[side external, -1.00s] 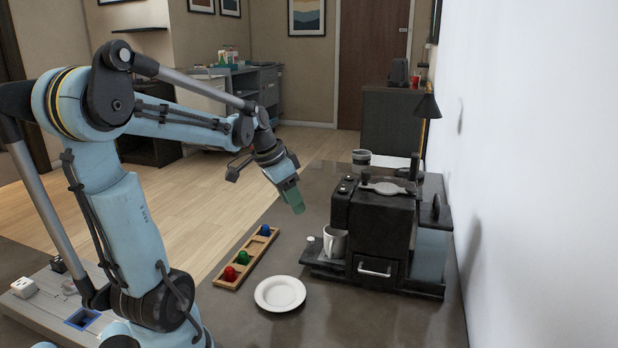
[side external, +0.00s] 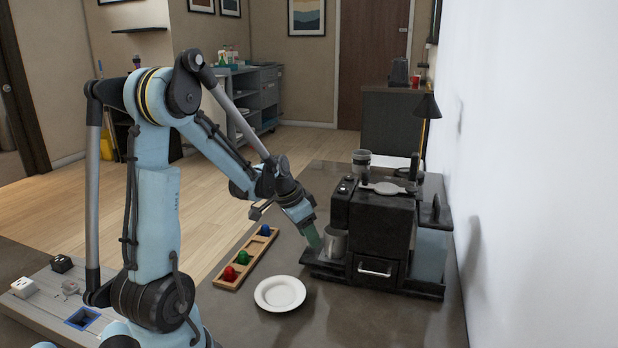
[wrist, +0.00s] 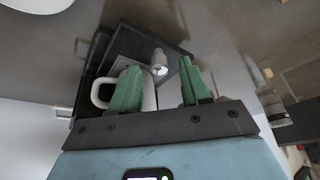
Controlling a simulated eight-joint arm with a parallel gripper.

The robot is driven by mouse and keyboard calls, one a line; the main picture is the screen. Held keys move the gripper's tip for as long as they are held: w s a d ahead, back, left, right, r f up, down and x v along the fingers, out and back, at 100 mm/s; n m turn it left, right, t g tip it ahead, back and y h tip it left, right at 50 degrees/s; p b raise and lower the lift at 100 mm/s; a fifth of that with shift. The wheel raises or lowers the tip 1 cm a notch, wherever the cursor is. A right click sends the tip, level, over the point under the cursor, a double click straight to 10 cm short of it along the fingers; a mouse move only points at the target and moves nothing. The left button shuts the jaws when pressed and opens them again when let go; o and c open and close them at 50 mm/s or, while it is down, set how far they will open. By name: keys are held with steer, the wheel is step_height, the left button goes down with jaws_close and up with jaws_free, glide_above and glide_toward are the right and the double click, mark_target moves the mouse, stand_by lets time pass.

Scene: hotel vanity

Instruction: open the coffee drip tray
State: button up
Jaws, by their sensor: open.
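The black coffee machine (side external: 385,230) stands on the dark counter by the white wall. A low dark tray (side external: 325,268) juts from its left side, and a drawer front with a silver handle (side external: 375,272) faces the camera. A white mug (side external: 338,243) stands on the tray; it also shows in the wrist view (wrist: 148,98), partly behind a finger. My gripper (side external: 314,242) points down over the tray, just left of the mug. In the wrist view my green fingers (wrist: 160,90) are apart, with the mug near the left one and a small white knob (wrist: 158,62) on the tray beyond them.
A white plate (side external: 280,294) lies in front of the machine. A wooden holder (side external: 246,258) with red, green and blue items lies to the left. A grey cup (side external: 361,162) and a lamp (side external: 427,108) stand behind the machine.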

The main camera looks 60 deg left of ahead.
steer(key=shift+w+f, duration=0.2)
steer(key=shift+f, duration=0.25)
jaws_close()
